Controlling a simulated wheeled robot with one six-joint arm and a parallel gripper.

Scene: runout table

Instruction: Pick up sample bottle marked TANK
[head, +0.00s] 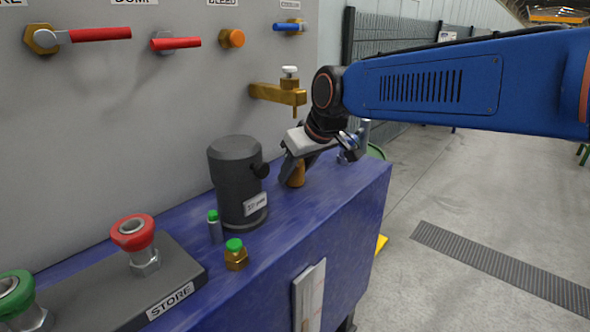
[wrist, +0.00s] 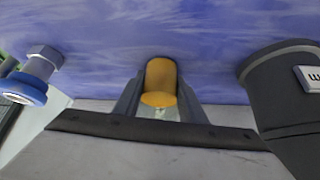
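An amber cylinder (wrist: 161,80) stands between the two fingers of my gripper (wrist: 160,92) in the wrist view. In the head view its lower part (head: 296,176) shows on the blue bench, below the brass tap. The fingers are close along both sides of it; whether they touch it is not clear. I see no TANK marking on it. A small amber bottle with a green cap (head: 236,258) and a slim grey bottle with a green cap (head: 215,230) stand nearer on the bench. No marking can be read on either.
A dark canister with a white label (head: 236,180) stands left of my gripper. The brass tap (head: 280,94) juts from the grey panel above. A dark block marked STORE (head: 130,295) carries red and green-ringed fittings. A metal fitting with a blue ring (wrist: 28,80) is left in the wrist view.

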